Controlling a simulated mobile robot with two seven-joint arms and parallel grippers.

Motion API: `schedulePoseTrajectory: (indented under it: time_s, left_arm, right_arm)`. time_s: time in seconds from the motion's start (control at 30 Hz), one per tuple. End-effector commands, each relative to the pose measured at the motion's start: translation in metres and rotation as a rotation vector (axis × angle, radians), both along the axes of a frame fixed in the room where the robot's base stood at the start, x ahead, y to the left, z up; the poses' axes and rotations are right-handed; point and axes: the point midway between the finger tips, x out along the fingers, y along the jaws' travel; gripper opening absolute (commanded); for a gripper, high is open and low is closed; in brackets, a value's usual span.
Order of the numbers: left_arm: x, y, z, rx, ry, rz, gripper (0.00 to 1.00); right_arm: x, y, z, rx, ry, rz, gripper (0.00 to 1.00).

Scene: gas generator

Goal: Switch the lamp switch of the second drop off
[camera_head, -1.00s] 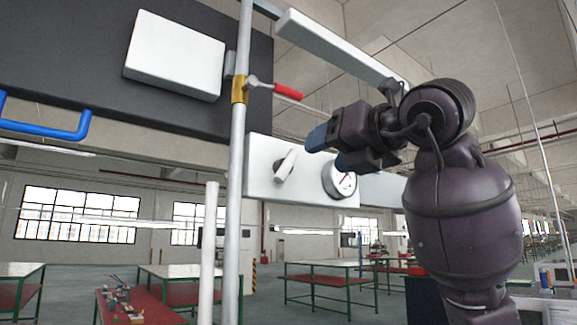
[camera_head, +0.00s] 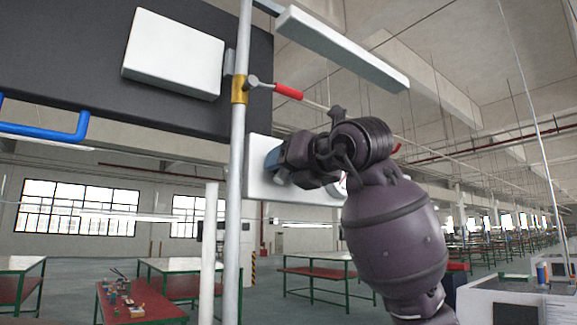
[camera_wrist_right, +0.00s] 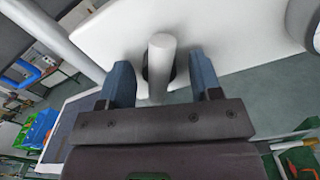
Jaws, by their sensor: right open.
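The white panel (camera_head: 257,160) hangs beside the vertical pipe in the head view, partly hidden by my right arm. In the right wrist view its white face (camera_wrist_right: 225,30) fills the top. The white switch handle (camera_wrist_right: 161,58) sticks out between the two blue fingers of my right gripper (camera_wrist_right: 161,85). The fingers are open, one on each side, with a gap to the handle on both sides. In the head view my right gripper (camera_head: 273,168) covers the switch and most of the gauge. My left gripper is not in view.
A grey vertical pipe (camera_head: 236,150) stands just left of the panel, with a red-handled valve (camera_head: 288,91) above. A white box (camera_head: 173,54) is on the dark board at upper left. A blue pipe handle (camera_head: 45,128) is far left. Work tables stand in the background.

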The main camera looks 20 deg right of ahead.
Motion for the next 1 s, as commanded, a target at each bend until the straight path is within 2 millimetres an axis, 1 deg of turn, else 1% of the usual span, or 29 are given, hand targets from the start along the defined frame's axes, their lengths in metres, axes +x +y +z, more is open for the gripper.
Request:
schedulePoseTrajectory:
  time_s: [0.13, 0.4, 0.47, 0.77, 1.0]
  left_arm:
    - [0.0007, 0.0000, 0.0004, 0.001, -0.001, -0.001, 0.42]
    - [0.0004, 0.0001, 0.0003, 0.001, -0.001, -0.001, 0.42]
    - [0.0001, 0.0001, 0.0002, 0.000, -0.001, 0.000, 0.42]
    - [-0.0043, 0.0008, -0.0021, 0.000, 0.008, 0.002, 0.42]
    - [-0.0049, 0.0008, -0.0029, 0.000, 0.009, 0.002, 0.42]
  right_arm:
    - [0.0000, 0.0000, -0.0002, 0.000, 0.000, 0.000, 0.58]
    - [-0.0001, -0.0002, -0.0002, 0.000, 0.000, 0.000, 0.17]
    - [-0.0002, -0.0003, -0.0002, 0.000, 0.000, 0.000, 0.09]
    - [-0.0003, -0.0013, 0.0003, -0.046, -0.017, -0.003, 0.09]
    - [-0.0002, -0.0020, 0.0004, -0.183, -0.067, -0.004, 0.09]
